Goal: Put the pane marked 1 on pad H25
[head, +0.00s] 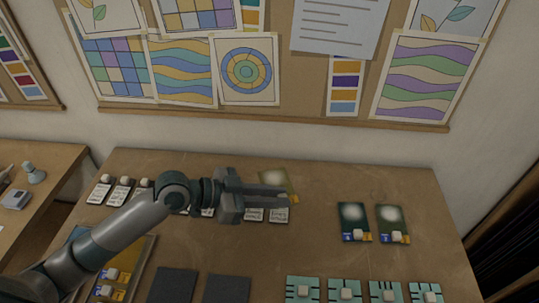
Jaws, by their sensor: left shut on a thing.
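My left gripper (288,197) reaches in from the left over the middle of the table. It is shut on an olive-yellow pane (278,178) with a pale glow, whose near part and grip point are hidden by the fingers. Any mark on this pane is hidden. Two dark green panes (353,214) and (391,216) with pale glows, blue and yellow corners and white knobs lie to the right. Two dark square pads (173,286) and (226,291) lie bare at the front; I cannot read H25 on either. My right gripper is not in view.
White lettered cards (278,216) lie in a row, several under my left arm; those at the left bear pale knobs. Teal pieces (303,288) with white knobs line the front right. A tray (141,269) with knobbed pieces is at the front left.

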